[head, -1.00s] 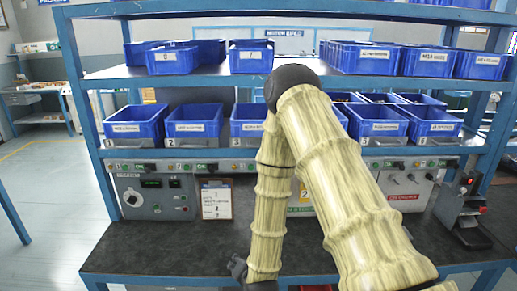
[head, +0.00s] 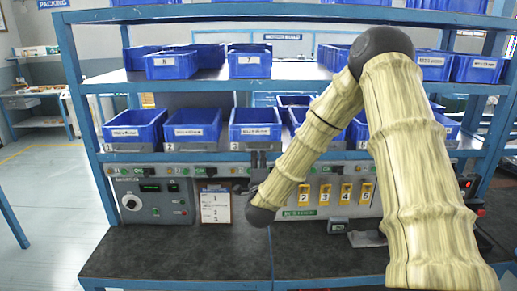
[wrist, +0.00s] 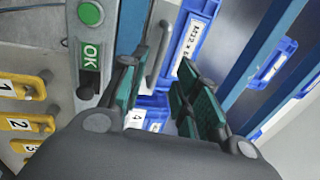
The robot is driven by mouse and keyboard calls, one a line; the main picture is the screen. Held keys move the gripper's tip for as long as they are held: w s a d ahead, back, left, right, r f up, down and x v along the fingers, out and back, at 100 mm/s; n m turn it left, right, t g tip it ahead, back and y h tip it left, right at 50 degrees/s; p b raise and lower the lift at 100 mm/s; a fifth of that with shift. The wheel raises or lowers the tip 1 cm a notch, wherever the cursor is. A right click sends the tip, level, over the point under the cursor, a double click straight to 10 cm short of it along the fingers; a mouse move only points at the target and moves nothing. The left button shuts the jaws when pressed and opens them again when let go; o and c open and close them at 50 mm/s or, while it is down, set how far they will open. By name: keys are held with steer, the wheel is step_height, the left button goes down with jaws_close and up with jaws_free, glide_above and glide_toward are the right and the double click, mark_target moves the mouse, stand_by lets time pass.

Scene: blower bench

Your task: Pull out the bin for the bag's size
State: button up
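My gripper (wrist: 160,95) is open in the wrist view, its green-padded fingers apart. A grey bar-shaped handle (wrist: 159,55) shows between and beyond them, not gripped. Beside it is a blue bin face with a white label (wrist: 193,35); a number 4 tag (wrist: 136,122) shows lower down. Bins farther right are partly covered by my arm. I see no bag.
Below the bins runs a control panel (head: 150,200) with a white sheet (head: 215,206) and yellow numbered tags (head: 325,194). A green OK button (wrist: 90,13) is close to the left finger. More bins (head: 171,66) fill the upper shelf. The left bench top (head: 170,250) is clear.

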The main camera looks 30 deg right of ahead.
mark_target(258, 150)
steer(key=shift+p+x, duration=1.1)
steer(key=shift+x, duration=2.4)
steer(key=shift+f, duration=0.1)
